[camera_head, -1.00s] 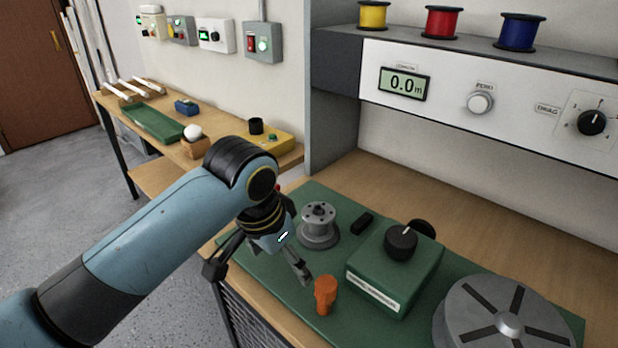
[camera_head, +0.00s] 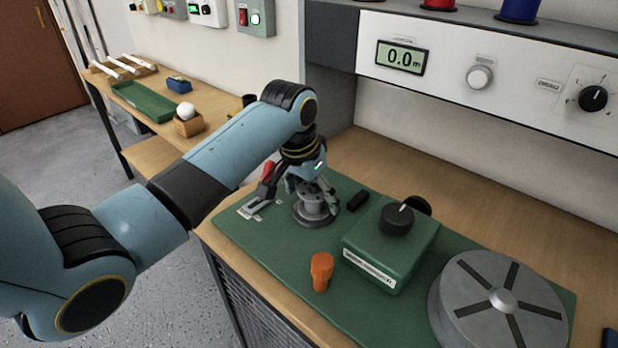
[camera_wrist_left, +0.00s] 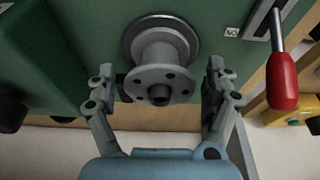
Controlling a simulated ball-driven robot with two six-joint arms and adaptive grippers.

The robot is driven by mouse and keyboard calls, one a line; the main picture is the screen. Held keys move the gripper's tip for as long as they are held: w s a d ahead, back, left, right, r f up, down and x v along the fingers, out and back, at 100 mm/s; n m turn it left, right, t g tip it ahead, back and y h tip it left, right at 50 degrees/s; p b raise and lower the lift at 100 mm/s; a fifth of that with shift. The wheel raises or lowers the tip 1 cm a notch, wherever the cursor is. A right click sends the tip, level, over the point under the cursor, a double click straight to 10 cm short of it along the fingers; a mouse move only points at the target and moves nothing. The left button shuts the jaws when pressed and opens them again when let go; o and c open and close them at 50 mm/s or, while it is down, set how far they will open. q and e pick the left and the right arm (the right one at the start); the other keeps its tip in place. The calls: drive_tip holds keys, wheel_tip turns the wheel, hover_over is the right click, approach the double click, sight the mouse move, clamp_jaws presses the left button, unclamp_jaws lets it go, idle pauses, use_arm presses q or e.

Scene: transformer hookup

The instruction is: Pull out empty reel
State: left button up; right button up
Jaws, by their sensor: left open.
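The empty reel (camera_head: 316,205) is a grey metal spool standing upright on the green mat (camera_head: 271,262). My left gripper (camera_head: 308,190) is above it with the fingers pointing down. In the left wrist view the reel (camera_wrist_left: 160,72) shows its round top flange with several holes and a dark centre stub. My left gripper (camera_wrist_left: 162,88) has its two fingers spread, one on each side of the reel. Gaps show between the fingers and the flange. My right gripper is not in view.
A green box with a black knob (camera_head: 392,245) stands right of the reel, with a small black block (camera_head: 358,201) between. An orange piece (camera_head: 321,271) is in front. A red-handled lever (camera_head: 267,171) is close on the left. A large grey disc (camera_head: 499,303) lies at right.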

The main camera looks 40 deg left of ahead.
use_arm(q)
drive_tip(key=shift+x, duration=0.85)
drive_tip(key=shift+c, duration=0.4)
drive_tip(key=c, duration=1.3)
drive_tip(key=o, duration=0.6)
drive_tip(key=c, duration=0.8)
drive_tip(key=shift+o, duration=0.2)
drive_tip(key=shift+r, duration=0.15)
drive_tip(key=shift+r+p, duration=0.3)
drive_tip(key=shift+p, duration=0.25)
drive_tip(key=shift+r, duration=0.1)
